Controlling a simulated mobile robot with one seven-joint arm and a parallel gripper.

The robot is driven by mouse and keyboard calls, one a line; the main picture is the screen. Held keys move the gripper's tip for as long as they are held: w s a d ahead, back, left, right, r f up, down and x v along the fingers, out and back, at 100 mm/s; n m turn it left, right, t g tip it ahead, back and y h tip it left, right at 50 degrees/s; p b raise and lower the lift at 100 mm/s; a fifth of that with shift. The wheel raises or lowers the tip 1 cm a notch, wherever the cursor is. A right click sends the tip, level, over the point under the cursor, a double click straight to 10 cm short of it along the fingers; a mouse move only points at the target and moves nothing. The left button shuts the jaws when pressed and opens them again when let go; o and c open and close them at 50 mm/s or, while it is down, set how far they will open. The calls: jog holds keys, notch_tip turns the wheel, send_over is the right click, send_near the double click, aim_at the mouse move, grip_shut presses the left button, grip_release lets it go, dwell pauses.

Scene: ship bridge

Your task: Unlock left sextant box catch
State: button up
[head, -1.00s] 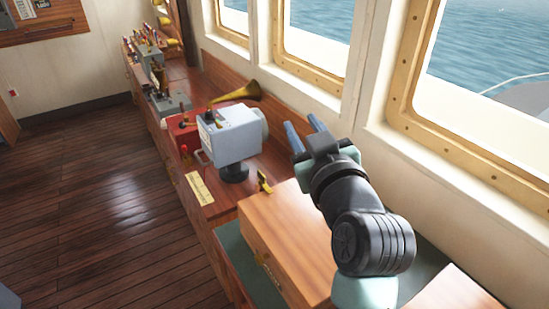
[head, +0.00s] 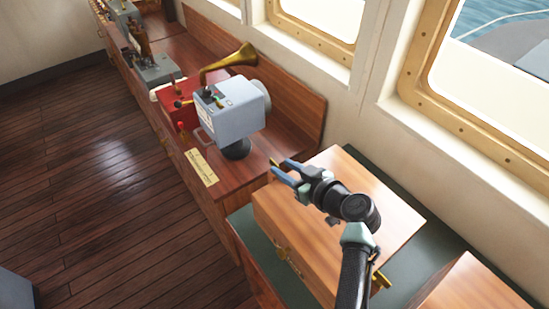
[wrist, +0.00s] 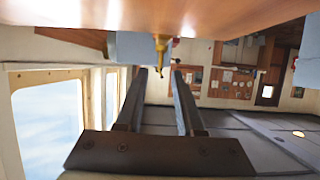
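The closed wooden sextant box (head: 352,185) sits on the green top in the head view. A small brass catch (head: 273,162) shows at its far left end, beside my fingertips. Another brass catch (head: 381,281) is at its near right end. My gripper (head: 282,171) is open and empty at the box's far left end, its blue fingers apart. In the wrist view a brass piece (wrist: 161,50), apparently that left catch, hangs below a wooden surface (wrist: 170,15) and lines up between my fingers. I cannot tell whether they touch it.
A grey device (head: 232,108) with a brass horn (head: 232,64) stands beyond the gripper, near a red box (head: 180,108). Window frames (head: 405,80) and the wall bound the right. A second wooden box (head: 470,285) is at lower right.

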aim_at(275, 162)
jog(key=shift+x, duration=2.55)
jog(key=shift+r, duration=0.1)
jog(key=shift+c, duration=0.4)
grip_shut()
